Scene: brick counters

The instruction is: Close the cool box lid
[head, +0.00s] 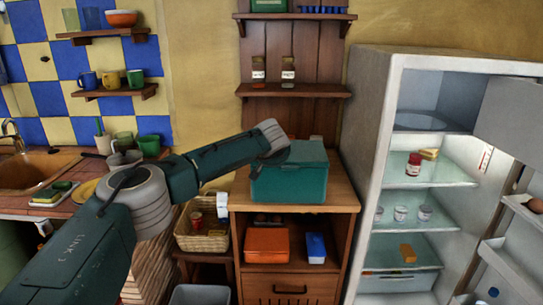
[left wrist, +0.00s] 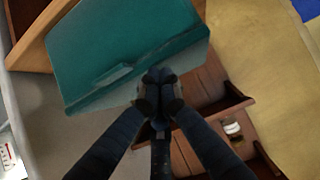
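The teal cool box (head: 288,186) stands on a wooden cabinet in the head view. Its lid (head: 305,153) lies over the top and looks flat or nearly so; I cannot tell whether a small gap is left. In the left wrist view a broad teal face of the cool box (left wrist: 125,40) fills the upper left, with a raised handle-like bar along its edge. My left gripper (left wrist: 160,78) has its dark fingertips together, at or close to that edge; contact is unclear. My right gripper is not in view.
Wooden shelves with small jars (head: 288,68) rise behind the box. An open fridge (head: 372,150) stands close on the right. An orange container (head: 267,246) and a blue one (head: 316,248) sit in the cabinet below. A wicker basket (head: 203,241) is at the left.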

